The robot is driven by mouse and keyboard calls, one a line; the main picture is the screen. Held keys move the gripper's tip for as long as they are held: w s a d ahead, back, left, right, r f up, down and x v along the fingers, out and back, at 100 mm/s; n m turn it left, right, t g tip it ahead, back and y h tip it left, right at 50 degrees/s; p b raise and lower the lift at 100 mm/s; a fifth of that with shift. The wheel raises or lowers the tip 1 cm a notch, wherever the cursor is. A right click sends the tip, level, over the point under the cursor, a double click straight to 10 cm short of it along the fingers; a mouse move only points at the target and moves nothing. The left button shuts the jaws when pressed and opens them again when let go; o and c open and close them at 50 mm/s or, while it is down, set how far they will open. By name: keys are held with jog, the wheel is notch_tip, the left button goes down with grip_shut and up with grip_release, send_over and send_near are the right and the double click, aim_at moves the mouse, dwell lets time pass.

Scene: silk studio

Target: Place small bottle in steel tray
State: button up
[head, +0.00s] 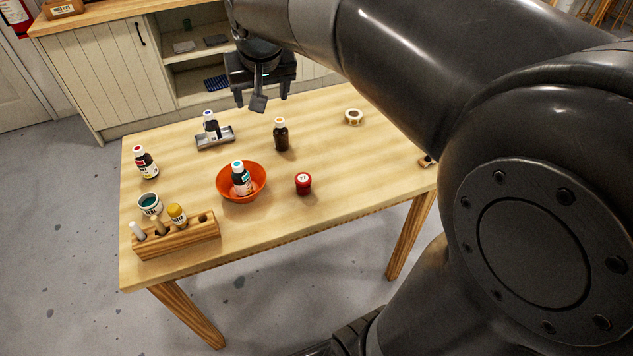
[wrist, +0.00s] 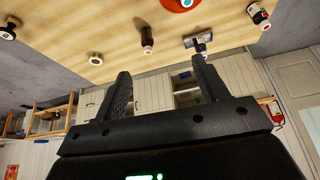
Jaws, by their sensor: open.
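A small steel tray (head: 222,141) lies on the table's back left part. The tray (wrist: 190,42) also shows at the top right of the wrist view, with the bottle partly behind a finger. My gripper (head: 262,96) is open and empty, above the table's back edge, right of the tray and apart from it. Its spread fingers also show in the wrist view (wrist: 164,88).
An orange bowl (head: 228,194) holds a teal-capped bottle (head: 240,180). A dark brown bottle (head: 281,136), a red jar (head: 303,184), a tape roll (head: 354,117) and a red-capped bottle (head: 146,163) stand around. A wooden rack (head: 180,240) is at front left. A cabinet (head: 110,75) stands behind.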

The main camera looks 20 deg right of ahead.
jog(key=s+d+f, duration=0.1)
jog(key=s+f, duration=0.1)
jog(key=s, duration=0.8)
jog(key=s+d+f, duration=0.1)
jog(key=s+f, duration=0.2)
jog(key=s, duration=0.8)
jog(key=shift+d+f+n, duration=0.25)
jog(key=shift+d+n, duration=0.1)
jog(key=shift+n, duration=0.05)
